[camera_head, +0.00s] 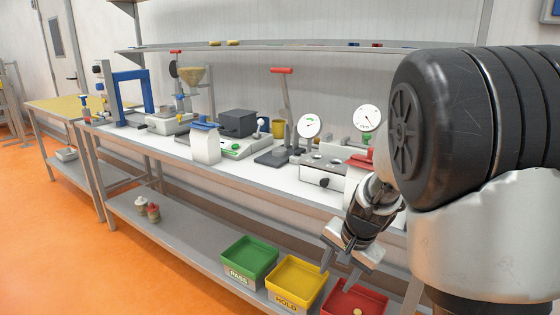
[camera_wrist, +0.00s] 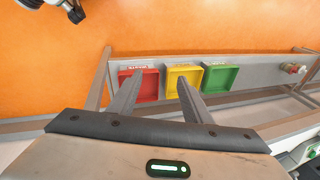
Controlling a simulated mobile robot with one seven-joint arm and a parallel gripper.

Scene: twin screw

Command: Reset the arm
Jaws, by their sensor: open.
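My gripper (camera_head: 339,270) is open in the head view, with its two fingers apart and pointing down. It hangs at the front of the workbench, above the yellow and red bins on the lower shelf. In the wrist view my gripper (camera_wrist: 160,80) shows nothing between its fingers. Its fingertips overlap the red bin (camera_wrist: 149,87) and the yellow bin (camera_wrist: 184,74) in that picture. My arm's large dark joint fills the right of the head view and hides the right end of the bench.
The lower shelf also holds a green bin (camera_head: 249,261), left of the yellow bin (camera_head: 297,283) and red bin (camera_head: 345,304). Two small bottles (camera_head: 148,207) stand farther left. The white benchtop (camera_head: 172,146) carries gauges, a lever press and other devices. Orange floor lies open in front.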

